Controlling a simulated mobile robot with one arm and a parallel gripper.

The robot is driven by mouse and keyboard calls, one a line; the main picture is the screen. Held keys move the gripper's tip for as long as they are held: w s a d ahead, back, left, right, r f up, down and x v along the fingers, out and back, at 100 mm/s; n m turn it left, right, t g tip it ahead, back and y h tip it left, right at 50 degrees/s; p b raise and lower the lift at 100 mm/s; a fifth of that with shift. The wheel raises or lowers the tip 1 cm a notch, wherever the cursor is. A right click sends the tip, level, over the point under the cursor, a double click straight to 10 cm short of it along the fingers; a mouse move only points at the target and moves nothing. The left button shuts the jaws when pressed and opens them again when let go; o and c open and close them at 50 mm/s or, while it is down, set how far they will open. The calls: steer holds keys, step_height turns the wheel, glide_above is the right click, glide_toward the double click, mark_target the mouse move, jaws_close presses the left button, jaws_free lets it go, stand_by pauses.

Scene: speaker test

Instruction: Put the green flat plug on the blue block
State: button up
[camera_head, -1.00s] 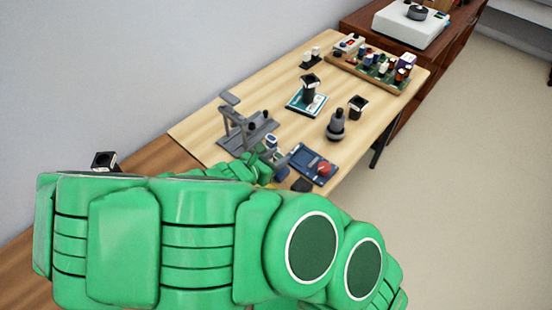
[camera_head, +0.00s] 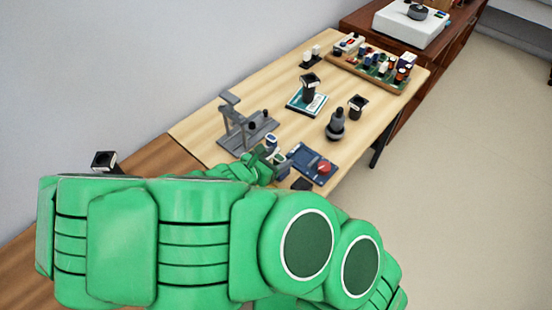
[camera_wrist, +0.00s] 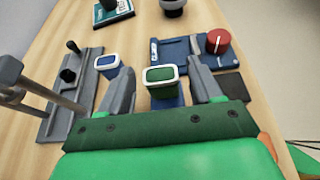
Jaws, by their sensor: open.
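The green flat plug (camera_wrist: 160,74) has a green top with a pale rim, and stands between my gripper's two grey fingers in the wrist view. My gripper (camera_wrist: 161,67) is open, with one finger on each side of the plug; I cannot tell whether either touches it. A blue block (camera_wrist: 166,98) shows directly below the plug, partly hidden by the gripper. A similar plug with a blue top (camera_wrist: 107,62) stands just left of the left finger. In the head view my green arm hides much of the gripper area.
A blue panel with a red knob (camera_wrist: 217,41) lies beyond and right of the fingers. A grey stand (camera_head: 246,128) is on the left. A dark grey knobbed piece (camera_head: 336,126) and a teal-based black holder (camera_head: 308,92) stand farther back. Bare wood lies between them.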

steer(key=v, duration=1.2)
